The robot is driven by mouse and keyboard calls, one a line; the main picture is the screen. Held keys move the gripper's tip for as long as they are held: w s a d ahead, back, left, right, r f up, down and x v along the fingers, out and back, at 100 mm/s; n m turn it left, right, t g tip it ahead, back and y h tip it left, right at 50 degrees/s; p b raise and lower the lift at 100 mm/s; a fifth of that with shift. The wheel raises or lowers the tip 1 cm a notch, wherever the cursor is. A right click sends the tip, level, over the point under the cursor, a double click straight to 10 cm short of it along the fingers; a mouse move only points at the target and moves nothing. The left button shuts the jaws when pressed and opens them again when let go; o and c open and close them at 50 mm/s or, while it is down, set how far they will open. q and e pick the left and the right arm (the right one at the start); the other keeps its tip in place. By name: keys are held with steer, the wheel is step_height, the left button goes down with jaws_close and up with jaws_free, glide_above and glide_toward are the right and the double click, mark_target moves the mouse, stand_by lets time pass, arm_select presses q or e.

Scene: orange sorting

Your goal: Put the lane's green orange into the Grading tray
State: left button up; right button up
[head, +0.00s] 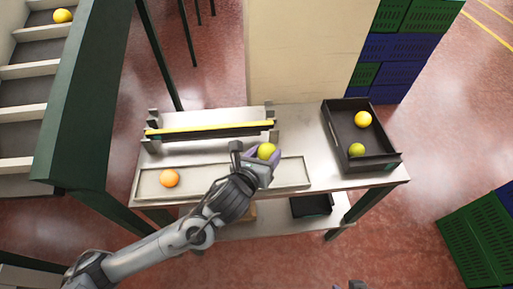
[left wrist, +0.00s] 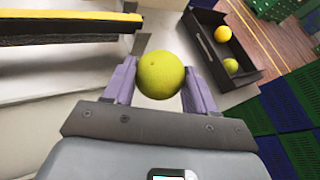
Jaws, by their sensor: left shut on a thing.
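My left gripper (head: 264,158) is shut on a yellow-green orange (head: 267,151). In the left wrist view the green orange (left wrist: 160,75) sits between the two purple fingers (left wrist: 160,85). In the head view it shows over the far edge of the pale lane (head: 292,172); its height is hard to tell. A dark open tray (head: 333,123) stands at the right end of the table, apart from the gripper. It holds a yellow orange (head: 363,119) and a green orange (head: 357,150). No label shows on it. A small dark part at the bottom edge may be my right gripper (head: 356,285).
An orange fruit (head: 169,178) lies at the lane's left end. A yellow-and-black bar (head: 210,128) runs along the back of the table (head: 300,122). Another dark tray (head: 311,206) is on the lower shelf. Green and blue crates (head: 400,47) stand behind.

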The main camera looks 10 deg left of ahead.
arm_select(q)
steer(key=w+a+f, duration=0.4)
steer(key=w, duration=0.1)
steer(key=w+a+f, duration=0.1)
steer(key=w+a, duration=0.1)
steer(key=shift+w+f, duration=0.25)
steer(key=shift+f, duration=0.15)
steer(key=shift+f+b, duration=0.35)
steer(key=shift+f, duration=1.65)
steer(key=o, duration=1.1)
steer(key=shift+f, duration=0.15)
steer(key=shift+c, duration=0.2)
steer(key=shift+r, duration=0.2)
steer(key=p+v, duration=0.1)
steer(key=v, duration=1)
steer(key=shift+d+f, duration=0.1)
steer(key=shift+c, duration=0.6)
steer(key=shift+s+r, duration=0.2)
steer(key=shift+s, duration=0.3)
steer(key=shift+c, duration=0.4)
